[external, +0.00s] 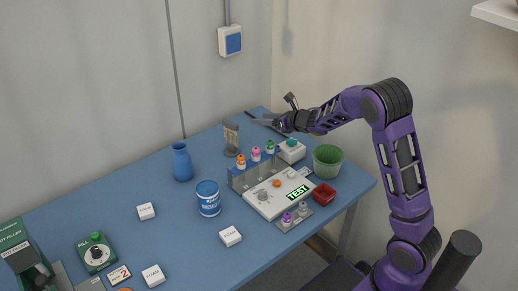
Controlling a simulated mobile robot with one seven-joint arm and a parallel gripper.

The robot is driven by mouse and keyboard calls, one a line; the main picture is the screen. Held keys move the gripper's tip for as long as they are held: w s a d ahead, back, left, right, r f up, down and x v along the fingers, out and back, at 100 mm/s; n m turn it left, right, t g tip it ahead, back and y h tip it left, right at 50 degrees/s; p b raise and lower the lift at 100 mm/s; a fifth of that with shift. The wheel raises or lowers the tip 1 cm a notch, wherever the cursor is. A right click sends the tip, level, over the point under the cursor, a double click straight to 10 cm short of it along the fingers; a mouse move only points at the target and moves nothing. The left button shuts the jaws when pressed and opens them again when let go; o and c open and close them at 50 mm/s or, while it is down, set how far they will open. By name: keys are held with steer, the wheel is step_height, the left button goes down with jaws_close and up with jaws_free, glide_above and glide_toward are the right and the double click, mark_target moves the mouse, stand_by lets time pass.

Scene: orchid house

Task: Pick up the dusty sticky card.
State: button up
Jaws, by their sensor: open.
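No card can be made out with certainty at this size. A tan-grey upright piece (231,138) stands on a dark round foot at the back of the blue table, and it may be the dusty sticky card. My gripper (258,121) reaches in from the right above the table's back edge. It points left, with its fingers apart and nothing seen between them. It is to the right of the tan-grey piece and a little higher in the picture, apart from it.
A rack of coloured-top vials (240,180) stands behind a white TEST panel (278,195). A green pot (327,160), red bin (323,194), blue vase (181,162) and blue-white tin (208,199) stand nearby. A dark flat strip (258,113) lies near my gripper.

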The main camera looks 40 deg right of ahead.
steer(key=f+n, duration=0.1)
steer(key=p, duration=0.1)
glide_toward(234, 124)
steer(key=shift+n, duration=0.3)
steer(key=x, duration=0.7)
steer(key=shift+w+a+r, duration=0.1)
steer(key=shift+r, duration=0.2)
steer(key=shift+f+p+x, duration=0.2)
steer(key=shift+p+x, duration=0.1)
steer(key=shift+x, duration=1)
steer(key=shift+f+p+x, duration=0.2)
steer(key=shift+p+x, duration=0.05)
steer(key=shift+x, duration=1.05)
jaws_close()
steer(key=shift+r, duration=0.1)
